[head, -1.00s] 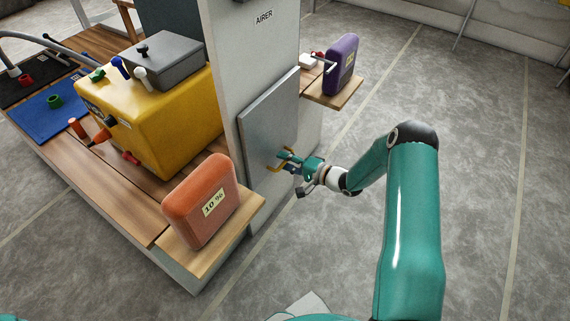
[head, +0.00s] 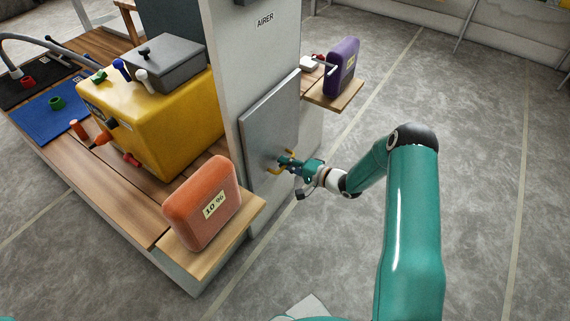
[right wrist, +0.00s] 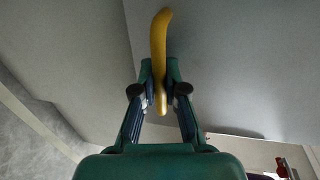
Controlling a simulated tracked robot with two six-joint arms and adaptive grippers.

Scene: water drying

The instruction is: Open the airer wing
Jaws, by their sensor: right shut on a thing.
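The airer wing is a flat grey panel (head: 262,125) lying close against the side of the white column marked AIRER (head: 264,20). It looks folded down, with at most a thin gap at its edges. A yellow handle (head: 273,171) sits on its lower part. My right gripper (head: 287,163) is shut on this handle from the right. In the right wrist view the two fingertips (right wrist: 160,85) press on both sides of the yellow handle (right wrist: 159,40), and the grey panel (right wrist: 225,60) fills the space behind. My left gripper does not show.
An orange canister marked 10 % (head: 200,205) stands on a wooden shelf (head: 250,212) left of the panel. A purple canister (head: 342,66) stands on a small shelf (head: 335,96) to the right. A yellow box (head: 165,125) is behind. The floor on the right is open.

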